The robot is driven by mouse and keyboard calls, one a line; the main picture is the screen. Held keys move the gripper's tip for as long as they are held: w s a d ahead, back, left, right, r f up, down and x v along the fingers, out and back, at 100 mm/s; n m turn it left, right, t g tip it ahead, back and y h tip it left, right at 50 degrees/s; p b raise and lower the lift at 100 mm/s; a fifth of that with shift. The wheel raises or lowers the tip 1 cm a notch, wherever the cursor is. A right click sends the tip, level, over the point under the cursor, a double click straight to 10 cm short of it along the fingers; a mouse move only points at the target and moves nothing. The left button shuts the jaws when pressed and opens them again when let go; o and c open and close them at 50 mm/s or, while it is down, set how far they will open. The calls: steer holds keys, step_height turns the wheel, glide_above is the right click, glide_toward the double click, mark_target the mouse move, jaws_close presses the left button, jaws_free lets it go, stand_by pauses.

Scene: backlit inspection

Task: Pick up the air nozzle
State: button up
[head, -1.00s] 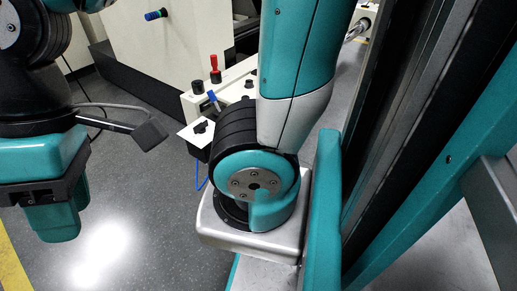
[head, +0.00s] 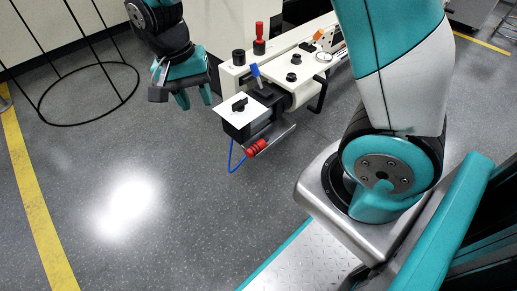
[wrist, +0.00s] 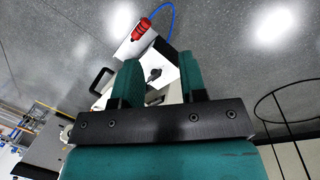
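A red ribbed piece with a blue hose, which looks like the air nozzle (head: 257,147), sits in a metal holder at the near end of the white bench in the head view. It also shows in the wrist view (wrist: 141,29), beyond the fingertips and a little left of centre. My gripper (head: 194,97) hangs left of the bench end in the head view, apart from the nozzle. In the wrist view its two teal fingers (wrist: 160,75) are spread with nothing held between them. A black knob on a white plate shows beyond the gap.
The white bench (head: 315,40) carries a blue-handled lever (head: 256,76), a red-topped post (head: 259,38) and black knobs (head: 239,105). A black handle (head: 318,95) juts from its side. A black wire ring stand (head: 90,93) is at the left. The grey floor between is clear.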

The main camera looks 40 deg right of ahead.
steer(key=w+d+f+m+g+h+b, duration=0.1)
steer(key=w+d+f+m+h, duration=0.15)
steer(key=f+m, duration=0.3)
steer(key=w+d+f+m+g+h, duration=0.1)
steer(key=w+d+f+m, duration=0.2)
steer(key=f, duration=0.4)
steer(key=b, duration=0.5)
glide_toward(247, 150)
steer(key=x, duration=0.4)
steer(key=shift+m, duration=0.45)
steer(key=shift+b+x, duration=1.4)
steer(key=shift+x, duration=1.75)
steer(key=shift+c, duration=0.3)
steer(key=shift+r, duration=0.1)
steer(key=c, duration=0.5)
